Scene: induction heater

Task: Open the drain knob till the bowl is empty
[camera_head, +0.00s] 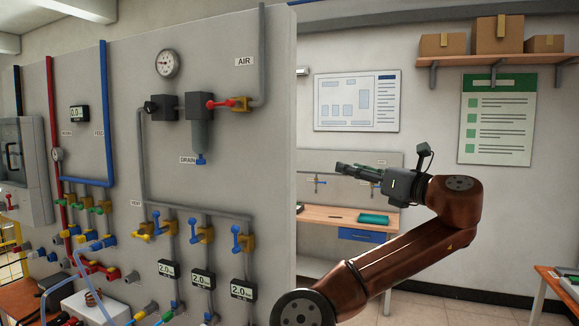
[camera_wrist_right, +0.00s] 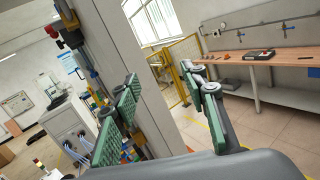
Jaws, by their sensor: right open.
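The drain knob (camera_head: 200,160) is a small blue knob under the grey bowl (camera_head: 199,132), beside the DRAIN label on the grey panel. Whether the bowl holds liquid cannot be told. A red-handled valve (camera_head: 228,103) sits on the AIR pipe to the right of the bowl. My right gripper (camera_head: 345,169) is to the right of the panel's edge, well apart from the drain knob, pointing left. In the right wrist view its green-padded fingers (camera_wrist_right: 165,110) are spread wide with nothing between them. My left gripper is not in view.
A pressure gauge (camera_head: 166,64) is above the bowl. Several blue-handled valves (camera_head: 202,233) and digital displays (camera_head: 202,280) are lower on the panel (camera_head: 270,150). The panel's right edge stands between my right gripper and the knob. A workbench (camera_head: 340,217) is behind.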

